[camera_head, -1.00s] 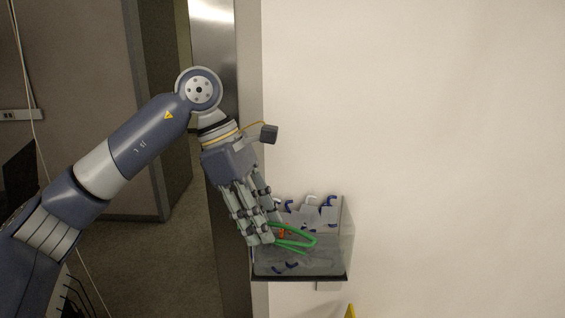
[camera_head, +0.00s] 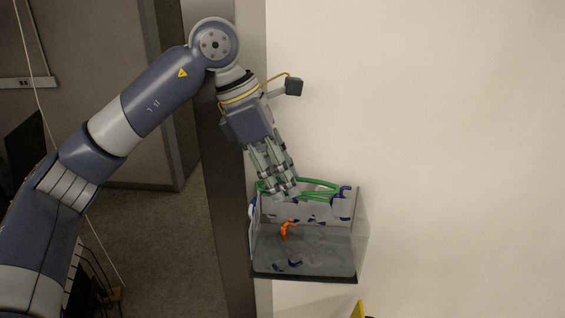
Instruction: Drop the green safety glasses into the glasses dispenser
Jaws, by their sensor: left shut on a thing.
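My left gripper (camera_head: 284,193) is shut on the green safety glasses (camera_head: 326,183), with its fingers pointing down. The green frame sticks out on both sides of the fingers, at the top rim of the glasses dispenser (camera_head: 356,247). The dispenser is a clear box on the white wall. Through its front I see several dark blue pieces and one orange piece (camera_head: 287,229). The fingers hide the middle of the green glasses. I cannot tell whether the glasses touch the rim. My right gripper is not in view.
The white wall (camera_head: 460,130) to the right is bare. A metal door frame (camera_head: 228,210) stands close left of the dispenser. An opening with a dark floor lies further left. A small yellow thing (camera_head: 357,311) shows at the bottom edge.

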